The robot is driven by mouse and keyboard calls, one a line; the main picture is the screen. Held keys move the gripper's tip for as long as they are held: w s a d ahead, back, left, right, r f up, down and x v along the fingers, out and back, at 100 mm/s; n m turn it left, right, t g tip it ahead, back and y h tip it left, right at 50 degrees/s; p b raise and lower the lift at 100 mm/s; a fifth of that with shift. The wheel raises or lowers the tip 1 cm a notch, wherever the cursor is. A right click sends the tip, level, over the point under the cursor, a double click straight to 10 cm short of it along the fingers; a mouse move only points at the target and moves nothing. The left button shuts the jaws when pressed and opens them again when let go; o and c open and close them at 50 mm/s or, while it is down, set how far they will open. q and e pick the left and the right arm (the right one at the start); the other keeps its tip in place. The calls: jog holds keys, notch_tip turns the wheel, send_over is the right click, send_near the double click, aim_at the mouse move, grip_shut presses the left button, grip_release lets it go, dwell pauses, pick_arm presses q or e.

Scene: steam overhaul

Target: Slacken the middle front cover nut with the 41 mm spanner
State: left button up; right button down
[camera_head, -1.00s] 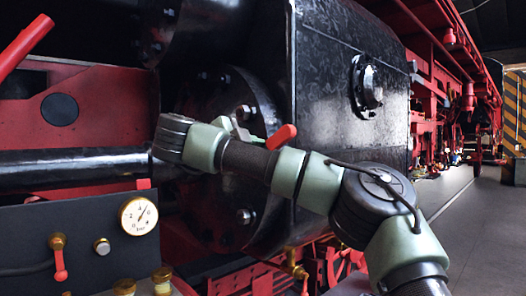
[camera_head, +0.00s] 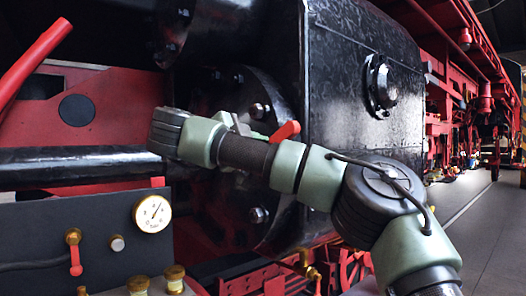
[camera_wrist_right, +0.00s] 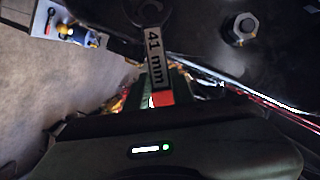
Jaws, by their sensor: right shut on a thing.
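The spanner (camera_wrist_right: 154,55), marked "41 mm", is held in my right gripper and points up in the right wrist view, its head at the top edge. What its jaw encloses is too dark to tell. One hex nut (camera_wrist_right: 240,28) is in plain view to the right of the spanner head, apart from it. In the head view, nuts (camera_head: 258,110) show on the round black cover (camera_head: 275,92) behind my right arm. My right gripper (camera_head: 236,124) is mostly hidden there by the arm, with a red piece (camera_head: 286,131) beside it. My left gripper is not in view.
A dark panel with a pressure gauge (camera_head: 152,213) and brass valves (camera_head: 174,277) stands at the lower left. A red bar (camera_head: 35,58) slants at the upper left. The black cylinder casing (camera_head: 340,90) is close behind my arm. Open floor (camera_head: 480,220) lies at the right.

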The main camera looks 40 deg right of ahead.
jog(key=shift+r, duration=0.1)
notch_tip(320, 180, down, 10)
jog(key=a+m+h+b, duration=0.3)
jog(key=m+b, duration=0.8)
jog(key=b, duration=0.4)
jog(key=shift+m+t, duration=0.4)
jog(key=d+p, duration=0.2)
jog(key=p, duration=0.1)
jog(key=d+p, duration=0.1)
jog(key=d, duration=0.1)
jog(key=shift+d+f, duration=0.1)
jog(key=shift+f, duration=0.2)
jog(key=shift+d, duration=0.6)
jog(key=shift+d, duration=0.25)
jog(key=shift+d+b, duration=0.25)
jog(key=shift+b, duration=0.6)
